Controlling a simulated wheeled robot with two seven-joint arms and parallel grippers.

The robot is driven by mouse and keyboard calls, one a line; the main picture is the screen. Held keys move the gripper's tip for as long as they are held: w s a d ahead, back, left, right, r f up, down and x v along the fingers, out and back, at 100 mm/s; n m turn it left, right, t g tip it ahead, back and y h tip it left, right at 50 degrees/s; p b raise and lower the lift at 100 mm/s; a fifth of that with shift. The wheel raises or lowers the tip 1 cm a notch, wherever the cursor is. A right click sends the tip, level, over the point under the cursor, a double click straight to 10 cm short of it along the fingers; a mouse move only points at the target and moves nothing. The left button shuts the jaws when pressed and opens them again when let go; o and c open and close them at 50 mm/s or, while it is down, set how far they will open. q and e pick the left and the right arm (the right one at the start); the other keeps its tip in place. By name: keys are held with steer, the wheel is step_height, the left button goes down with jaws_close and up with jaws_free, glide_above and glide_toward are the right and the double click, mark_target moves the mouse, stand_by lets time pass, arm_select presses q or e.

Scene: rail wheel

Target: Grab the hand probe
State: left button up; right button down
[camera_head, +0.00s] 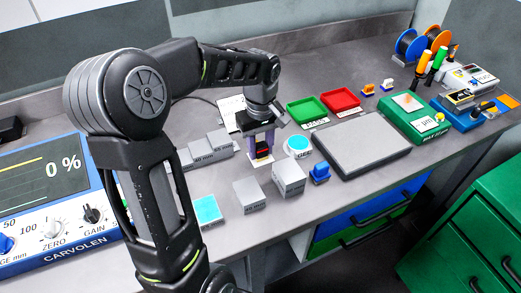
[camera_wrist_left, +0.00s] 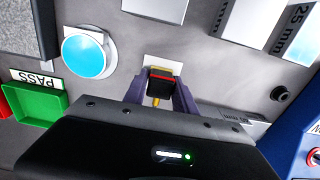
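The hand probe, a small black and red block with yellow parts, stands at a white patch on the bench. It shows in the head view (camera_head: 263,153) and the left wrist view (camera_wrist_left: 164,83). My left gripper (camera_head: 263,157) reaches down over it, its two purple fingers on either side of the probe. In the left wrist view the fingertips (camera_wrist_left: 164,88) lie close along the probe's sides. I cannot tell whether they press on it. The probe's lower part is partly hidden. My right gripper is not in view.
Grey stepped blocks (camera_head: 289,178) and a round cyan-topped pot (camera_head: 298,145) stand close to the left gripper. Green (camera_head: 307,110) and red (camera_head: 340,100) trays lie behind. A dark grey plate (camera_head: 362,148) is to the right. The meter box (camera_head: 50,200) is at left.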

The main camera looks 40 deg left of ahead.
mark_target(261, 145)
arm_select(q)
jaws_close()
stand_by(0.3)
step_height(261, 145, up, 10)
steer(key=shift+b, duration=0.45)
stand_by(0.5)
